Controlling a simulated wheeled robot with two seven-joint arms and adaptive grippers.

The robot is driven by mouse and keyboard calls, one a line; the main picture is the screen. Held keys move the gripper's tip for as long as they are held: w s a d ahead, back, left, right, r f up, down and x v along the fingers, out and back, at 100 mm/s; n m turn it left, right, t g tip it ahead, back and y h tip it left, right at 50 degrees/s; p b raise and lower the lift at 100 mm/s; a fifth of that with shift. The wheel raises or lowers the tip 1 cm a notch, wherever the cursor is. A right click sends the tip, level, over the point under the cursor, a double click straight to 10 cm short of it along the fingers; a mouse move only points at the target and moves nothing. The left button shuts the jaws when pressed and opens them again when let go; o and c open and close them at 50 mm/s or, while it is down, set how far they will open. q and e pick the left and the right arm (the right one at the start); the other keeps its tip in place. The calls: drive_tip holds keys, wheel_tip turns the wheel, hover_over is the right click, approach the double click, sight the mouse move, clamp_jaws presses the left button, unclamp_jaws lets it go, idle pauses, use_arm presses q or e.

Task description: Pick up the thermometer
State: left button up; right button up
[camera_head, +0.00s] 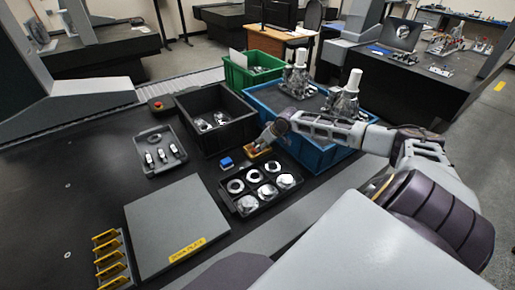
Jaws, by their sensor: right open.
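My right arm reaches in from the right, and its gripper (260,142) is low over the table between the black bin and the tray of metal parts. The gripper is open. A small yellow-orange item (255,152) lies at its fingertips, partly hidden by them. It may be the thermometer, but it is too small to tell, and I cannot tell whether the fingers touch it. A small blue block (226,163) lies just left of it. My left gripper is not in view.
A black tray (233,209) of several round metal parts is just in front. Black (185,112), blue (322,160) and green (229,75) bins stand behind. A grey tray (141,144) and a grey plate (175,225) lie left.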

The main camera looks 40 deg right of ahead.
sight(259, 145)
drive_tip(key=shift+w+f, duration=0.45)
drive_tip(key=shift+f, duration=0.05)
drive_tip(key=shift+w+f, duration=0.45)
drive_tip(key=shift+f, duration=0.05)
drive_tip(key=shift+w+f+b, duration=0.35)
drive_tip(key=shift+f, duration=0.25)
drive_tip(key=shift+w+a+f, duration=0.1)
drive_tip(key=shift+w+f, duration=0.05)
drive_tip(key=shift+f, duration=0.1)
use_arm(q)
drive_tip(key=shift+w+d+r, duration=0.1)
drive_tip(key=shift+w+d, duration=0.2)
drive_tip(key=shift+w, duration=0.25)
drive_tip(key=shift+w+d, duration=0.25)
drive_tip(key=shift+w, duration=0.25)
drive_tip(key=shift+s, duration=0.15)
use_arm(e)
drive_tip(key=shift+c, duration=0.3)
drive_tip(key=c, duration=0.6)
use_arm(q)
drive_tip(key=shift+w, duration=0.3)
